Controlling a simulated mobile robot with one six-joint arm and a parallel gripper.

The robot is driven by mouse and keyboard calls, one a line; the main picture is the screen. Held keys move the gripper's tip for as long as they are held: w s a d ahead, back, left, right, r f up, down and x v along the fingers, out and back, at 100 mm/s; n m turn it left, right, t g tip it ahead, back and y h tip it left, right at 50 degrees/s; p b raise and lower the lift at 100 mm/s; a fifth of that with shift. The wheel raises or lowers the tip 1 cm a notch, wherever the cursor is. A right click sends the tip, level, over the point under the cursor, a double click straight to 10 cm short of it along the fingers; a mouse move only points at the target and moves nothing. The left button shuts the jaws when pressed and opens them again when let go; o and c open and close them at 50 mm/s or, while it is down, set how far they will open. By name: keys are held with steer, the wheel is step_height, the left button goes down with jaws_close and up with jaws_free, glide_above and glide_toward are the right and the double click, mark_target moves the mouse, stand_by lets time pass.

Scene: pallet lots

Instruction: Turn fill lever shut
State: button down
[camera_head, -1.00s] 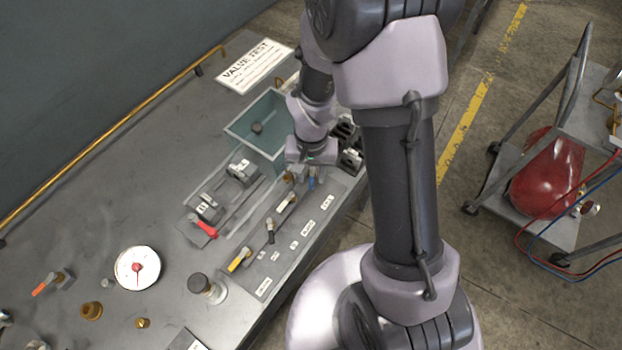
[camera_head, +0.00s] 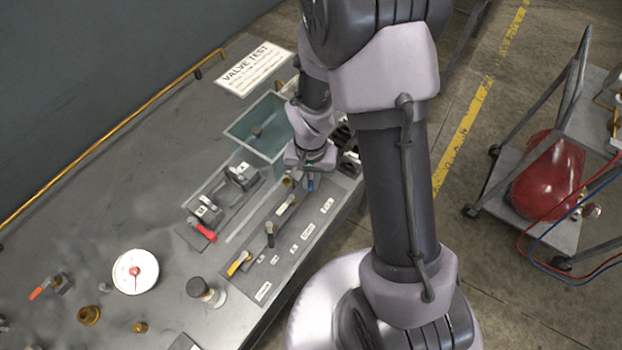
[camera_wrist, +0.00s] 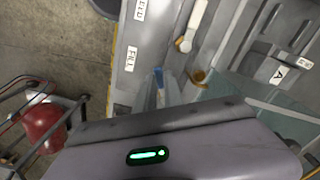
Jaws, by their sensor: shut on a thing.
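The blue-handled fill lever (camera_wrist: 159,78) is beside the FILL label (camera_wrist: 131,58) in the wrist view. It also shows as a small blue piece (camera_head: 311,183) at the far end of the lever panel in the head view. My gripper (camera_head: 305,177) is down at this end of the panel and is shut on the blue lever. The fingers and most of the lever are hidden under the wrist body, so the lever's exact angle is hard to read. A brass fitting (camera_wrist: 200,77) stands just beside it.
On the panel are a white-handled lever (camera_head: 286,208), a dark upright one (camera_head: 270,234) and a yellow one (camera_head: 238,263). A red lever (camera_head: 203,231) is to the left. A glass tank (camera_head: 240,131) stands close behind my gripper. A cart (camera_head: 548,229) stands right.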

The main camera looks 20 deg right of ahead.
steer(key=m, duration=0.1)
steer(key=m+b, duration=0.1)
steer(key=a+m+b, duration=0.1)
steer(key=shift+w+f, duration=0.15)
steer(key=shift+w, duration=0.1)
steer(key=shift+w+a+m+b, duration=0.2)
steer(key=shift+m+b, duration=0.2)
steer(key=shift+m, duration=0.3)
steer(key=shift+w+a+m+b, duration=0.15)
steer(key=shift+m+b, duration=0.25)
steer(key=shift+m, duration=0.3)
steer(key=c, duration=1.5)
jaws_free()
steer(key=shift+o, duration=0.2)
